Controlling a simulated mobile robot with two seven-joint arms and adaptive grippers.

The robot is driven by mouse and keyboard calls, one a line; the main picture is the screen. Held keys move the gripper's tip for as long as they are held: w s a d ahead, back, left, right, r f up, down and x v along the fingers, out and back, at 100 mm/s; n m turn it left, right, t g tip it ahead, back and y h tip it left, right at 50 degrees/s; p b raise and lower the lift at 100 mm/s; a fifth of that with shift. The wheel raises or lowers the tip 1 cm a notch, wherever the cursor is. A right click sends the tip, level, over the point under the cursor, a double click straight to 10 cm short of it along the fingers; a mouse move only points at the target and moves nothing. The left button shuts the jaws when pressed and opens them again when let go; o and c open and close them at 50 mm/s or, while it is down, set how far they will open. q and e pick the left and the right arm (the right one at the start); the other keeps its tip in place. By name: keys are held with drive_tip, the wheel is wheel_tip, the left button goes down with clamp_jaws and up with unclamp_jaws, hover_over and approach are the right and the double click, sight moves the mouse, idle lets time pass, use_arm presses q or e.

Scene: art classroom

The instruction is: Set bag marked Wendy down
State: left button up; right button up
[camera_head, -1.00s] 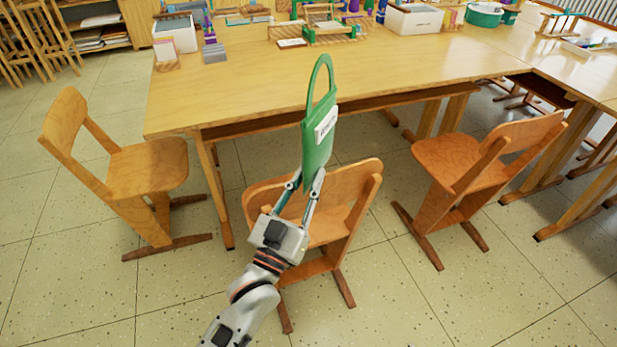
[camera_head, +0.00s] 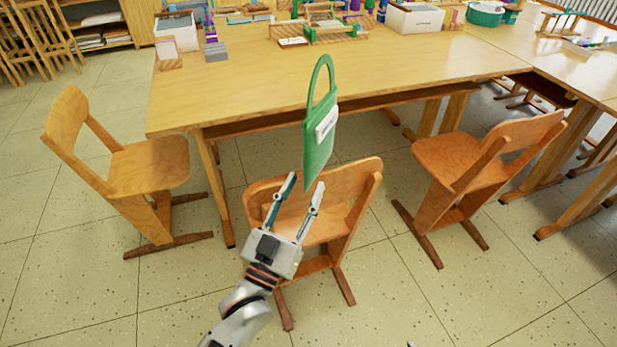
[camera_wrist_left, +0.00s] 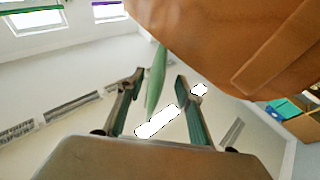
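The green bag (camera_head: 319,140) with a looped handle and a white label (camera_head: 326,121) is upright, slightly tilted, at the middle of the head view. I cannot read the label. The bag's lower tip overlaps the backrest of the middle chair (camera_head: 345,180); what supports it cannot be told. My left gripper (camera_head: 305,182) is open just below the bag, its fingers spread and nothing held between them. In the left wrist view the bag (camera_wrist_left: 156,78) shows as a thin green sliver beyond the open fingers (camera_wrist_left: 155,85).
The wooden table (camera_head: 240,90) stands behind the bag, its front half bare. Boxes and craft items, including a white box (camera_head: 414,18), fill its back. A left chair (camera_head: 145,165) and a right chair (camera_head: 450,165) flank the middle one. The floor in front is clear.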

use_arm(q)
drive_tip(key=v, duration=0.8)
drive_tip(key=shift+s, duration=0.25)
